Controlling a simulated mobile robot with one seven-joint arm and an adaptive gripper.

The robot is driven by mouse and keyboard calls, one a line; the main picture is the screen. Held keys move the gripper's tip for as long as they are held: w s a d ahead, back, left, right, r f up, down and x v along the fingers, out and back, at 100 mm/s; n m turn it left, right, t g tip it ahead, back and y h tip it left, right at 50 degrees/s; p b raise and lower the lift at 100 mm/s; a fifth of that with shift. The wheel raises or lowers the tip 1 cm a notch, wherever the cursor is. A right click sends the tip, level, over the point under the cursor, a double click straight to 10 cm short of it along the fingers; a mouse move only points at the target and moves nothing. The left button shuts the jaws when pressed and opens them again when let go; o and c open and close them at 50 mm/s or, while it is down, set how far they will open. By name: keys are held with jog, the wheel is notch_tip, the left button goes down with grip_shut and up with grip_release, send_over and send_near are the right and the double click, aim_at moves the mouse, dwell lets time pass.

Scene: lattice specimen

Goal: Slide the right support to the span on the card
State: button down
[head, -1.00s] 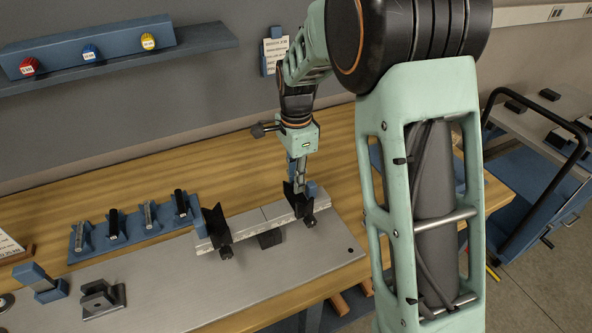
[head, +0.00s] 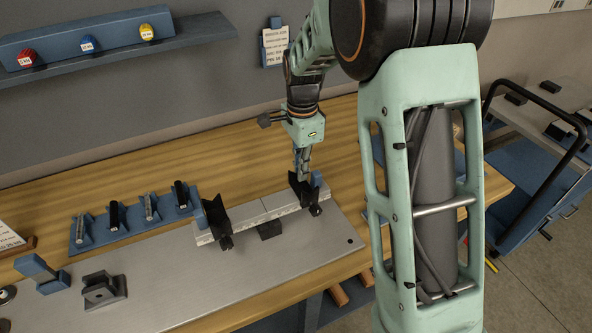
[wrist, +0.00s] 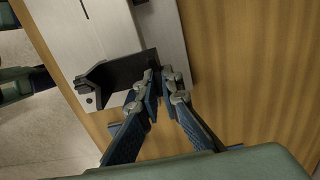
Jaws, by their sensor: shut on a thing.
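The right support (head: 299,188) is a black V-shaped block with a knob at its front, standing at the right part of a pale ruled rail (head: 264,209). My gripper (head: 303,174) reaches down onto it from behind. In the wrist view, my fingers (wrist: 163,77) are shut on an upright edge of the black right support (wrist: 118,75). The left support (head: 215,217) is a similar black block near the rail's left end. The card (head: 275,46) hangs on the wall, its text too small to read.
The rail stands on a grey metal plate (head: 200,285) on the wooden bench. A blue rack (head: 135,220) with several bars lies left of the rail. A dark clamp-like block (head: 103,291) and a blue block (head: 40,273) stand at the front left.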

jog(key=shift+w+d+r, duration=0.1)
jog(key=shift+w+d, duration=0.1)
jog(key=shift+d, duration=0.15)
jog(key=c, duration=2)
grip_release()
jog(key=shift+c, duration=0.2)
jog(key=shift+s, duration=0.1)
jog(key=shift+a+r+p, duration=0.1)
jog(key=shift+r+p, duration=2.1)
jog(key=shift+r, duration=0.8)
notch_tip(320, 180, up, 12)
